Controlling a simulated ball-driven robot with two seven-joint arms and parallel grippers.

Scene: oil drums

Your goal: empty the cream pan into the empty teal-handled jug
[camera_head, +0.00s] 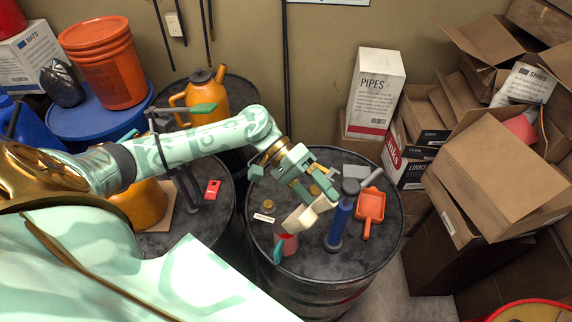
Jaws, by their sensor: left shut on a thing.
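My left gripper (300,190) reaches in from the left over the right-hand drum. It is shut on the cream pan (302,217), which looks tilted, its lower end toward the lower left. The jug (289,243) is reddish with a teal handle (278,251) and stands on the drum top just below the pan's low end. The pan partly covers the jug's upper part, so I cannot tell whether they touch or see inside either one. My right gripper is out of view.
On the same drum (310,262) stand a blue cylinder (340,222) close right of the pan, an orange dustpan (370,206), a small brass piece (268,205) and a white label (264,218). Cardboard boxes (500,180) crowd the right. An orange can (205,95) stands behind my arm.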

